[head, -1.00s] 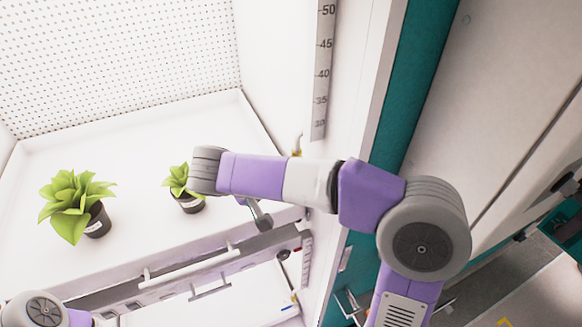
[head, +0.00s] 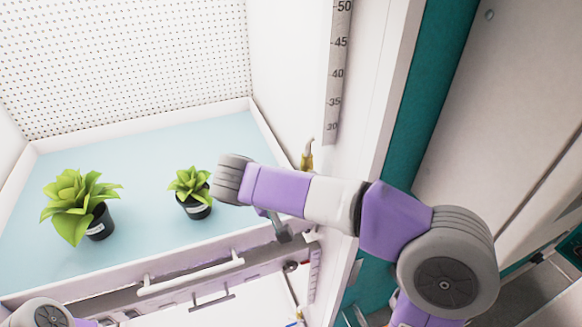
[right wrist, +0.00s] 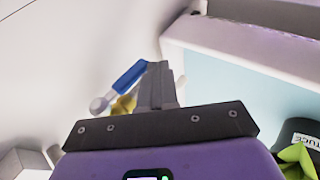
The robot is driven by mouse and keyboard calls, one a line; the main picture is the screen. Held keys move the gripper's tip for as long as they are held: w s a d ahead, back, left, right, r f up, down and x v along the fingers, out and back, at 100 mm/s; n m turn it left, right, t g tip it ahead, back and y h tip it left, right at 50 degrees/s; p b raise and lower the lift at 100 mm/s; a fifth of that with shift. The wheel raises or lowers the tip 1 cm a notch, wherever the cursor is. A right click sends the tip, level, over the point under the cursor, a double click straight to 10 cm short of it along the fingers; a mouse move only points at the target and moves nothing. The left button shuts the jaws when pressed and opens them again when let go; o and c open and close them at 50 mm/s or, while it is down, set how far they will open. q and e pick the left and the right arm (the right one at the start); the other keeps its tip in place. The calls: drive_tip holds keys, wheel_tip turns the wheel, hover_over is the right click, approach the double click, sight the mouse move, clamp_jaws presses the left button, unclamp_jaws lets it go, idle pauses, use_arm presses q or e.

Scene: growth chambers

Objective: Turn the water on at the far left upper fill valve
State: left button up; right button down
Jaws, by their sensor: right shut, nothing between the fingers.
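The brass fill valve (head: 307,160) is on the white side wall, right of the upper tray, just behind my right arm in the head view. In the right wrist view, its blue lever (right wrist: 130,76) slants up to the right above the brass body (right wrist: 124,106). My right gripper (right wrist: 162,75) is shut and empty, its fingertips just right of the lever's upper end; I cannot tell whether they touch. The upper tray (head: 140,140) has a light blue floor, like water. My left gripper is out of view.
Two potted plants (head: 97,223) (head: 196,208) stand in the tray. A white bar handle (head: 190,276) runs along its front. A ruler strip (head: 337,75) is on the wall above the valve. A teal door edge (head: 425,130) is to the right.

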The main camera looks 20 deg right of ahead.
idle(0.4)
drive_tip(key=s+a, duration=0.2)
drive_tip(key=a, duration=1.1)
drive_tip(key=shift+a+r, duration=0.35)
drive_tip(key=shift+a, duration=0.05)
